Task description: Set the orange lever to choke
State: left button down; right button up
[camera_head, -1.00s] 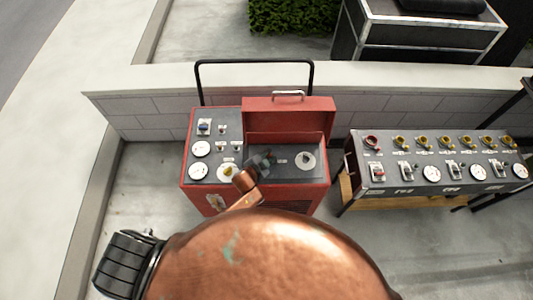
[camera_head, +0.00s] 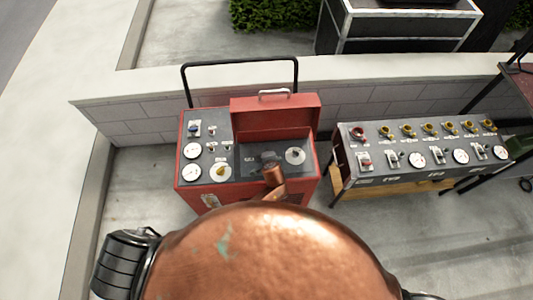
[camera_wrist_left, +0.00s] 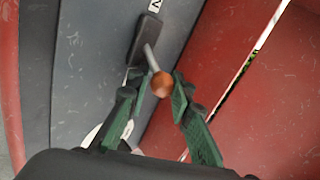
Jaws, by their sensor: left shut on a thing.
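The orange lever (camera_wrist_left: 162,84) shows in the left wrist view as a round copper-orange knob on a thin grey stalk. The stalk comes out of a dark slot plate (camera_wrist_left: 144,38) on the grey panel. My left gripper (camera_wrist_left: 159,86) has its green-padded fingers on either side of the knob and is shut on it. In the head view my left gripper (camera_head: 265,158) is over the recessed panel of the red machine (camera_head: 193,177), and it hides the lever there. A label beside the slot is cut off at the picture's top. My right gripper is not in view.
The machine's raised red lid (camera_head: 275,117) stands just behind the gripper. A second control panel (camera_head: 400,165) stands to the right, and a low block wall (camera_head: 140,120) runs behind.

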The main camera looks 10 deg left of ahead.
pick_arm(q)
jog(key=shift+a, duration=0.2)
jog(key=c, duration=1.8)
grip_release()
jog(key=shift+o, duration=0.4)
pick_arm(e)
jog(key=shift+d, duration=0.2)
pick_arm(q)
jog(key=shift+d, duration=0.15)
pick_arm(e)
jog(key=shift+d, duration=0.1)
pick_arm(q)
jog(key=v, duration=0.8)
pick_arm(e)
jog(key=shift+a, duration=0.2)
